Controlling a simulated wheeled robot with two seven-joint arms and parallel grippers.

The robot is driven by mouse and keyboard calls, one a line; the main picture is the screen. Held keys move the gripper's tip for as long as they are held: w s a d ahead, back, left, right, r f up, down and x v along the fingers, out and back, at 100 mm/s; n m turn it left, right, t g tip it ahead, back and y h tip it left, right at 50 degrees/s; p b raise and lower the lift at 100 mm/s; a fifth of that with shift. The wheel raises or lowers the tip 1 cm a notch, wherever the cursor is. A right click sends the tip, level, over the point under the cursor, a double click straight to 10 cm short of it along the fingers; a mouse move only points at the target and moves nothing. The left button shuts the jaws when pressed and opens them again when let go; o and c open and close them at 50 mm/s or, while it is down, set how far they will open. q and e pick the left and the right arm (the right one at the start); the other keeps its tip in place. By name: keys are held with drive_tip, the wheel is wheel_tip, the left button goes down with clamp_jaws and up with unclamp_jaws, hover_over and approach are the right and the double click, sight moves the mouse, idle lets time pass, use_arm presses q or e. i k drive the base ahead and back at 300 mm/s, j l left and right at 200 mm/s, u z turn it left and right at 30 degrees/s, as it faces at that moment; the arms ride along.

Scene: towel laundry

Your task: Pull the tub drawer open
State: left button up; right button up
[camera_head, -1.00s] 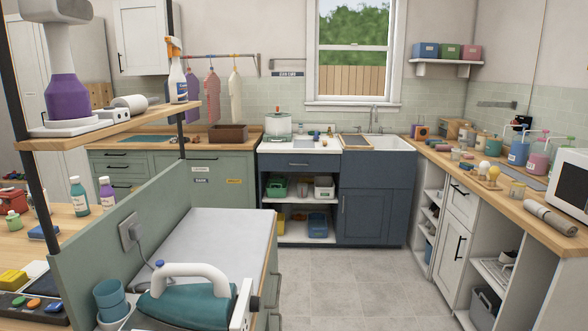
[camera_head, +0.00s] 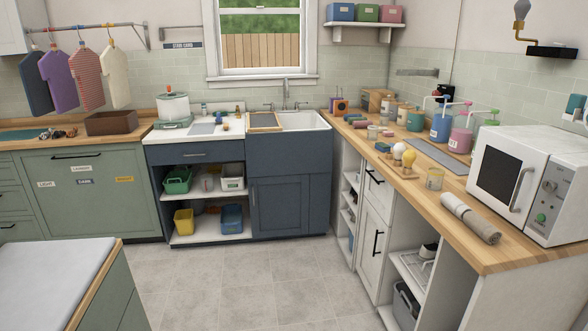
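A wide green front (camera_head: 85,195) in the left cabinets is closed, with a dark bar handle (camera_head: 75,155) near its top edge. It carries small labels; two seem to read LIGHT and DARK. A blue-grey drawer (camera_head: 195,152) under the white counter is also closed, with a short dark handle. I cannot tell from the view which front is the tub drawer. Neither of my grippers is in view.
An island with a grey top (camera_head: 50,270) stands at the lower left. The grey tile floor (camera_head: 235,285) is clear up to the cabinets. A wooden counter (camera_head: 420,190) with bottles and a microwave (camera_head: 530,185) runs along the right.

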sight(223, 149)
drive_tip(key=i+u, duration=0.1)
drive_tip(key=i, duration=0.55)
drive_tip(key=i+l+u, duration=0.1)
drive_tip(key=i, duration=0.6)
drive_tip(key=i+l+u, duration=0.15)
drive_tip(key=i, duration=0.5)
